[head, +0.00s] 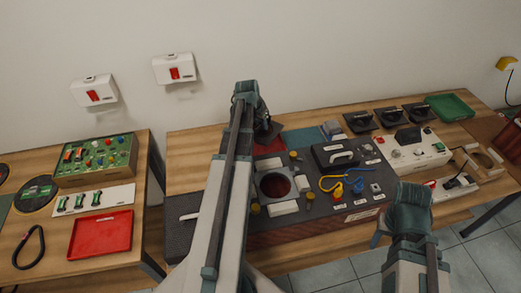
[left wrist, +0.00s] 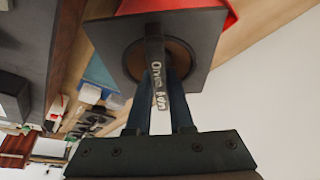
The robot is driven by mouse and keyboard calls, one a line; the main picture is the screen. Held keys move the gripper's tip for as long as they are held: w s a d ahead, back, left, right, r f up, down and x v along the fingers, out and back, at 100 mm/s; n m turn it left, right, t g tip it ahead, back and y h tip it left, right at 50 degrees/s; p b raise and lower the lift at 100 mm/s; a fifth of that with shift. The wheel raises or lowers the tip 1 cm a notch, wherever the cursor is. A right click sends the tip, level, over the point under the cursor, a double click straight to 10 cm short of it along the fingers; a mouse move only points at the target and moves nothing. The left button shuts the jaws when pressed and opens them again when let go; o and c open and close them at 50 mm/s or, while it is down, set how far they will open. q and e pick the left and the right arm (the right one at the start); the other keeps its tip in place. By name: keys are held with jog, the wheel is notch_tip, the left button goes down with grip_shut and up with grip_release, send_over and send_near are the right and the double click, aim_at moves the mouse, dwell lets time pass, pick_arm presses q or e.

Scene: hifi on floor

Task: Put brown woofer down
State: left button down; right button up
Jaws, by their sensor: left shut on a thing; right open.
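The brown woofer (left wrist: 199,52) shows in the left wrist view as a dark square plate with a brown round cone and a dark lettered handle across it. My left gripper (left wrist: 160,88) is shut on the handle. In the head view my left gripper (head: 264,122) is over the rear of the middle table, above and behind the dark speaker panel; its arm hides part of the panel. I cannot tell from these frames whether the woofer touches the table. My right gripper (head: 412,205) is open and empty near the panel's front right.
The dark panel (head: 345,212) has a round opening (head: 272,187) with red inside. A blue-grey block (head: 331,130) stands behind it. Several dark handled plates (head: 388,117) and a green tray (head: 449,106) are at the back right. A red tray (head: 101,233) lies on the left table.

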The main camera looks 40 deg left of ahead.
aim_at(256, 130)
pick_arm(q)
jog(key=shift+f+b, duration=2.9)
jog(key=shift+f, duration=0.2)
notch_tip(256, 130, down, 4)
jog(key=b, duration=0.3)
jog(key=shift+r+b, duration=0.2)
jog(key=shift+b, duration=0.15)
jog(key=shift+f, duration=0.15)
jog(key=c, duration=0.8)
grip_release()
jog(key=p+v, duration=1.1)
jog(key=v, duration=0.1)
